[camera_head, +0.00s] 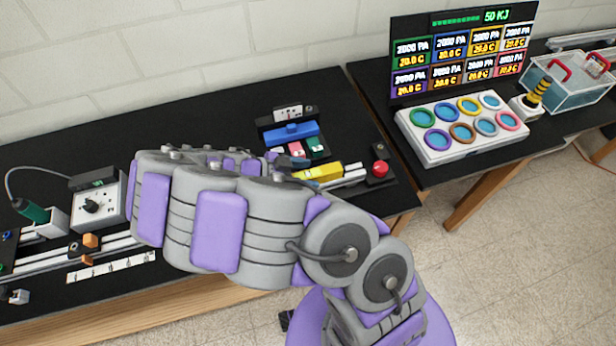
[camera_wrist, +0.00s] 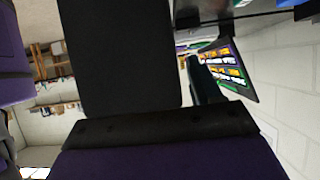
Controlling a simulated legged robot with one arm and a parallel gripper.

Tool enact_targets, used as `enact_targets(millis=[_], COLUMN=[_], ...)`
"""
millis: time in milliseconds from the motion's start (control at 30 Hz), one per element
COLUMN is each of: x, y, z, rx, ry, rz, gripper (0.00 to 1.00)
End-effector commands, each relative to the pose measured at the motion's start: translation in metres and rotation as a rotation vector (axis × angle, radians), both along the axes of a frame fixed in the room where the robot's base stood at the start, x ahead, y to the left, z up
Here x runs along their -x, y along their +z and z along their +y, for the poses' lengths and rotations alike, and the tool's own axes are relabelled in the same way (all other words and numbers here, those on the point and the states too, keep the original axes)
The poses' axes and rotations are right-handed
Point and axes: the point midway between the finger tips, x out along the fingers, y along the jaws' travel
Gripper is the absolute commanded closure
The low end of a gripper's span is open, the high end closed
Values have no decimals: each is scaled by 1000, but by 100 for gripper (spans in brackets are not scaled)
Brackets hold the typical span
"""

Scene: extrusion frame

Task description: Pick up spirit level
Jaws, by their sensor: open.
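A yellow bar (camera_head: 318,172), which looks like the spirit level, lies on the right part of the black workbench, beside pale metal rails. Its left end is close to, or partly behind, my arm in the head view. My gripper (camera_wrist: 186,60) shows in the wrist view as dark fingers, open, with no object seen between them. In the head view my grey and purple arm crosses in front of the bench, and the fingers are mostly hidden. The yellow bar cannot be made out in the wrist view.
Behind the bar stand a blue block (camera_head: 291,133) and small red and green pieces. A red button (camera_head: 380,168) is to its right. A white panel of coloured rings (camera_head: 462,128) sits on the right table. A control box (camera_head: 98,203) stands at left. The bench's back middle is clear.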

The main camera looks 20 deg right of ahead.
Motion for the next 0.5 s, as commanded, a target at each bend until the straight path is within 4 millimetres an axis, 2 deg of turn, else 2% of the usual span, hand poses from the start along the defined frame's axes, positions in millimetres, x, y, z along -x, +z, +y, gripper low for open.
enact_targets(millis=[100,333,500], x=[0,0,-1], y=[-7,-8,-8], z=[-10,-11,-11], rx=[2,2,1], ry=[1,3,2], rz=[2,-1,-1], gripper=[36,36,52])
